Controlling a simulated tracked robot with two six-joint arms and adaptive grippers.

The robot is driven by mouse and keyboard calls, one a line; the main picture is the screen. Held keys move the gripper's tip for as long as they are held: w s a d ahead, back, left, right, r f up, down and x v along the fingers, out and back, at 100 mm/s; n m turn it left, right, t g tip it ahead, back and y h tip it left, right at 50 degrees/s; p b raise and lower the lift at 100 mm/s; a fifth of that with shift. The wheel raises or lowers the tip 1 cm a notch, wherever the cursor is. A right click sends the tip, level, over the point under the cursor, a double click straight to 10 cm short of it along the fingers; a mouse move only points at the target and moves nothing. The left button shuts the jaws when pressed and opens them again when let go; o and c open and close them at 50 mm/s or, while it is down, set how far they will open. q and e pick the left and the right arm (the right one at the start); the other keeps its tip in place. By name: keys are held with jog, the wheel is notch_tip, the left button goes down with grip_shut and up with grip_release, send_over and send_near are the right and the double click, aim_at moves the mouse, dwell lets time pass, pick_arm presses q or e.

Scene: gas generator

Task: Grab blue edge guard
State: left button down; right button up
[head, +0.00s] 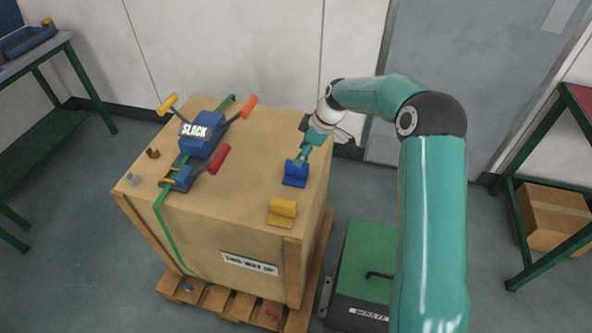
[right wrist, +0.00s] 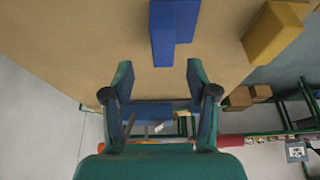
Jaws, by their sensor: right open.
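The blue edge guard (head: 295,173) stands on the top of a large crate (head: 240,210), near its right side. My right gripper (head: 303,153) is just behind it, over the crate's top. In the right wrist view the blue edge guard (right wrist: 164,34) lies just ahead of my right gripper (right wrist: 160,68). The two fingers are spread apart with nothing between them, and the guard is beyond their tips. My left gripper is not in view.
A yellow edge guard (head: 282,211) sits in front of the blue one. A blue ratchet device (head: 203,137) marked SLACK, with a green strap, stands on the crate's left part. A green-topped waste bin (head: 368,255) stands right of the crate. Green-framed tables stand at both sides.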

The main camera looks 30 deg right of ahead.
aim_at(295, 174)
jog(key=shift+s+p+x, duration=0.15)
jog(key=shift+p+x, duration=0.25)
jog(key=shift+x, duration=1.05)
jog(key=shift+s+p+x, duration=0.15)
jog(key=shift+p+x, duration=0.25)
jog(key=shift+x, duration=1)
grip_shut()
